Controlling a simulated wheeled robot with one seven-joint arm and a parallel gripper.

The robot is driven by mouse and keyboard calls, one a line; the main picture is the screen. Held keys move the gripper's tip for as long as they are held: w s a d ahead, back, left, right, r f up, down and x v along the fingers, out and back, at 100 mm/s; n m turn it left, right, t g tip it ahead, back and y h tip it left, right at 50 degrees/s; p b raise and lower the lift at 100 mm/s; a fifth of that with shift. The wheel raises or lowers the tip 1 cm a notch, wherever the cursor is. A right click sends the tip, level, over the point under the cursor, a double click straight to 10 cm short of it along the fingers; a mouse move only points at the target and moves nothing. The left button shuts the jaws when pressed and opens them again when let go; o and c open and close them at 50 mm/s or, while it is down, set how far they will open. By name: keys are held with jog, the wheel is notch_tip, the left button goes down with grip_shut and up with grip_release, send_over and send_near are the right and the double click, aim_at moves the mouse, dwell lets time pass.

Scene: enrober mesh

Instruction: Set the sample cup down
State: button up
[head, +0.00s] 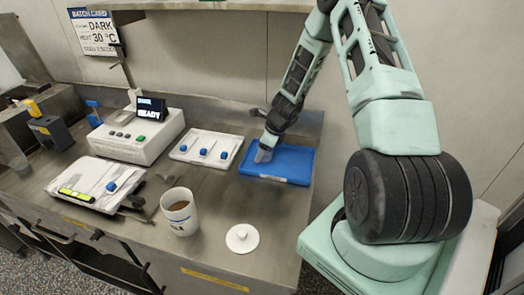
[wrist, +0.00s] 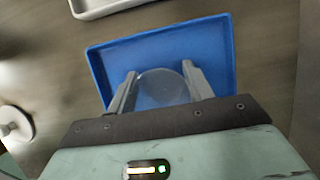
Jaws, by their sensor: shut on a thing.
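My gripper (head: 266,146) is over the blue tray (head: 291,168) at the back right of the bench. In the wrist view its two fingers (wrist: 157,90) are shut on the sample cup (wrist: 162,86), a clear, round cup seen from above. The fingers sit on either side of it. The blue tray (wrist: 222,50) fills the view behind the cup, with its raised rim around it. I cannot tell whether the cup's base touches the tray floor. In the head view the cup is small and partly hidden by the gripper.
A white tray with blue-handled tools (head: 205,158) stands left of the blue tray. A control box reading READY (head: 137,136) is further left. A white beaker of brown liquid (head: 175,222) and a round white lid (head: 242,239) are near the front edge.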

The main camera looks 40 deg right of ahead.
jog(key=shift+f, duration=0.2)
jog(key=shift+f, duration=0.15)
jog(key=o, duration=1)
